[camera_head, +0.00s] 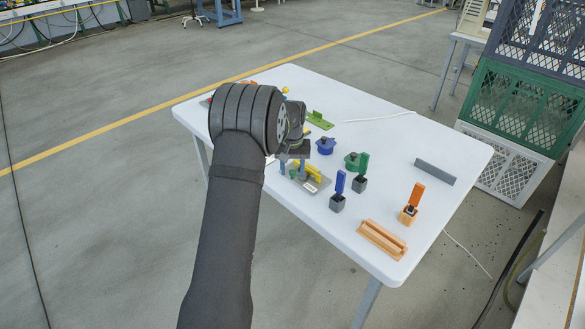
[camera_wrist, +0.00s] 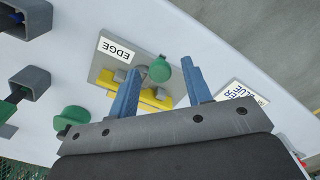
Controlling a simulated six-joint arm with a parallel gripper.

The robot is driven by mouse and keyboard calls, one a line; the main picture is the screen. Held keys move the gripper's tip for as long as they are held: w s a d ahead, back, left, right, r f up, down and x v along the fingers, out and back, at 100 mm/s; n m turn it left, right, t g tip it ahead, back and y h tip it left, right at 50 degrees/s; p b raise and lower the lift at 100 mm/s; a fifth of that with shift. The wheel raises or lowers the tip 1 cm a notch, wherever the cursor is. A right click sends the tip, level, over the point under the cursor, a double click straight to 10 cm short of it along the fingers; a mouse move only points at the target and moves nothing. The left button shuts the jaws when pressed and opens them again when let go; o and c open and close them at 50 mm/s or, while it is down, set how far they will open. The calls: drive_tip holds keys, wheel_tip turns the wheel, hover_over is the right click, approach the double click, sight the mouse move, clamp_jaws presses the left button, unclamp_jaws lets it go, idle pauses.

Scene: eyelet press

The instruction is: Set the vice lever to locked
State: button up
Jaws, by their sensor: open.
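A grey plate (camera_head: 319,184) with a yellow block (camera_head: 314,170) and a small green knob (camera_head: 293,174) lies on the table below my gripper (camera_head: 291,163). I take this to be the vice with its lever, but cannot be sure. In the wrist view, the plate (camera_wrist: 103,76) has an EDGE label (camera_wrist: 117,49), the yellow block (camera_wrist: 150,101) and a round green knob (camera_wrist: 159,70) on a grey stem. My gripper (camera_wrist: 163,70) is open, with its blue fingers either side of the knob in the picture. Contact cannot be told. My gripper partly hides the plate.
A blue-lever box (camera_head: 337,201), a grey box with a green lever (camera_head: 360,184), an orange-lever box (camera_head: 408,213), a wooden block (camera_head: 383,239) and a grey bar (camera_head: 435,171) stand to the right. A blue round part (camera_head: 325,146) is behind. The table's right end has bare room.

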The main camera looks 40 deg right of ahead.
clamp_jaws()
drive_tip(key=shift+s, duration=0.1)
drive_tip(key=n, duration=0.1)
drive_tip(key=s+n, duration=0.1)
drive_tip(key=n, duration=0.2)
drive_tip(key=shift+s+d, duration=0.2)
drive_tip(key=shift+s, duration=0.1)
drive_tip(key=n, duration=0.2)
drive_tip(key=s+n, duration=0.1)
drive_tip(key=n, duration=0.1)
drive_tip(key=shift+s+d+r, duration=0.1)
drive_tip(key=shift+d, duration=0.3)
drive_tip(key=n, duration=0.1)
drive_tip(key=s+d+n, duration=0.1)
drive_tip(key=n, duration=0.1)
drive_tip(key=shift+n, duration=0.3)
drive_tip(key=shift+s+d+n, duration=0.15)
drive_tip(key=shift+d+n, duration=0.25)
drive_tip(key=shift+n, duration=0.55)
drive_tip(key=shift+s+d+n, duration=0.1)
drive_tip(key=shift+d+n, duration=0.25)
drive_tip(key=shift+n, duration=0.6)
